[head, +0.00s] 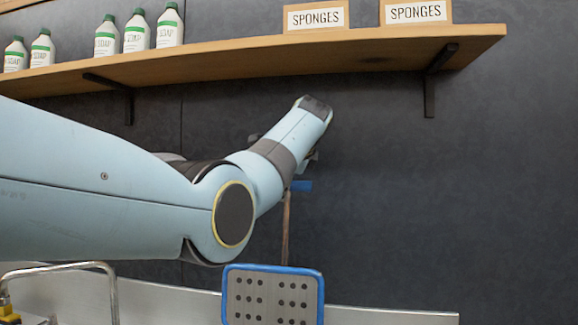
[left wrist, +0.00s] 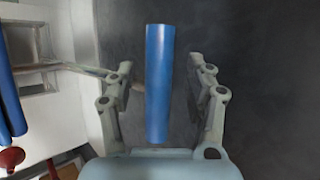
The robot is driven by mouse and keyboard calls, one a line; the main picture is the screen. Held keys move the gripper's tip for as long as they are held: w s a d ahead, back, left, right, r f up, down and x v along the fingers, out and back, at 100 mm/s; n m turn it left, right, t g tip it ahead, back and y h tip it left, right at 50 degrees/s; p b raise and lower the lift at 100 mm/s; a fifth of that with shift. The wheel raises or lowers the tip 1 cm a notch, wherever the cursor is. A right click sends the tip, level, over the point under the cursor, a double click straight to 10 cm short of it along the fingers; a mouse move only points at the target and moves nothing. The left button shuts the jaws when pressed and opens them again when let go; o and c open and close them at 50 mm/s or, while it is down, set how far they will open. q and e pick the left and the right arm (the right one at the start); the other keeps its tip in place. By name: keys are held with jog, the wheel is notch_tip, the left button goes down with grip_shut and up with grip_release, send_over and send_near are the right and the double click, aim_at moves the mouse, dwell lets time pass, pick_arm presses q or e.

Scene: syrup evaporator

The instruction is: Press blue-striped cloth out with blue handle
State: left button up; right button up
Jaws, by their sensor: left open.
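The blue handle (left wrist: 158,85) stands between the two fingers of my left gripper (left wrist: 160,64) in the left wrist view. The gripper is open, with gaps on both sides of the handle. In the head view a bit of the blue handle (head: 302,186) shows beside my left forearm, atop a thin wooden shaft (head: 286,228). Below is a grey perforated plate with a blue rim (head: 272,268). My arm mostly hides the left gripper in the head view. The blue-striped cloth cannot be made out. My right gripper is not in view.
A wooden shelf (head: 230,72) with soap bottles (head: 136,32) and sponge signs (head: 316,17) runs above my arm. A metal rail (head: 62,266) stands at lower left. The left wrist view shows a dark red object (left wrist: 11,158) at left. The dark wall right of the arm is clear.

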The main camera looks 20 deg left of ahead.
pick_arm(q)
jog(key=v, duration=0.9)
jog(key=shift+d+r, duration=0.3)
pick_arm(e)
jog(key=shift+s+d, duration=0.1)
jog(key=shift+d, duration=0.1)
pick_arm(q)
jog(key=shift+a, duration=0.1)
jog(key=shift+f, duration=0.15)
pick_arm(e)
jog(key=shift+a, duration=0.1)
